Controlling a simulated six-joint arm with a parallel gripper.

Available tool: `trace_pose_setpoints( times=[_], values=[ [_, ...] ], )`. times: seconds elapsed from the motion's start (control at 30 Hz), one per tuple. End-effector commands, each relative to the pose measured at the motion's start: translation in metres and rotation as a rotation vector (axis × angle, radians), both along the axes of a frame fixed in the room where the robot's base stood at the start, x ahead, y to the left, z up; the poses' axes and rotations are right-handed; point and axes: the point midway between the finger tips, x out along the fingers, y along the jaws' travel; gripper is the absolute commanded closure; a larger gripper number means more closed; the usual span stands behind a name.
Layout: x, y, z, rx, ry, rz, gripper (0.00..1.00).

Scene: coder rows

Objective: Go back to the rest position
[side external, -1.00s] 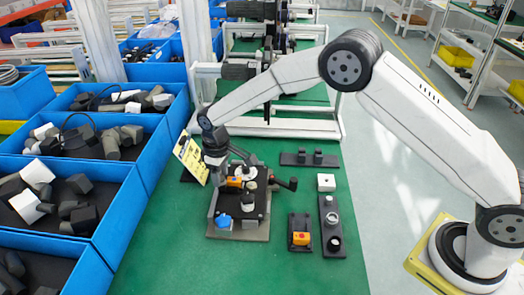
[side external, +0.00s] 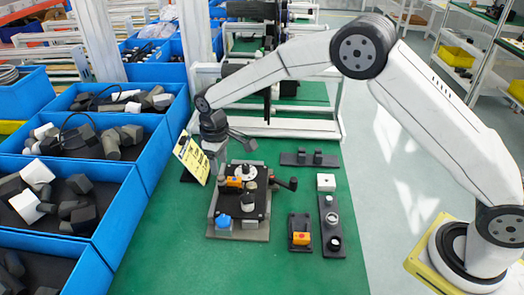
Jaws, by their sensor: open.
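My gripper (side external: 217,163) hangs at the end of my white arm, above the back part of a fixture (side external: 240,226) on the green table. It is open, though its fingertips are small and partly hard to make out here. I see nothing held in it. The fixture carries an orange block (side external: 234,184), a blue knob (side external: 223,221) and round dark and metal parts. A yellow tag (side external: 191,158) stands at its left, close beside my gripper in the picture.
Blue bins (side external: 75,190) with black and white parts line the left. Right of the fixture are a dark holder with an orange block (side external: 301,238), a dark strip with round parts (side external: 331,225), a white cube (side external: 326,182) and a dark plate (side external: 309,159). The front green table (side external: 200,270) is clear.

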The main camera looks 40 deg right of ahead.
Motion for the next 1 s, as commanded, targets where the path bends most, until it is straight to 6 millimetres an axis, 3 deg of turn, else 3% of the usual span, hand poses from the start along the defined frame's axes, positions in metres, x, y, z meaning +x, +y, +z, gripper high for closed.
trace_pose_setpoints(
  times=[0.57, 0.77, 1.0],
  values=[
    [-0.001, -0.002, 0.006, 0.001, -0.002, -0.005, 0.44],
    [-0.010, -0.016, 0.015, 0.005, -0.016, -0.039, 0.44],
    [-0.038, -0.048, 0.031, 0.014, -0.051, -0.122, 0.44]
  ],
)
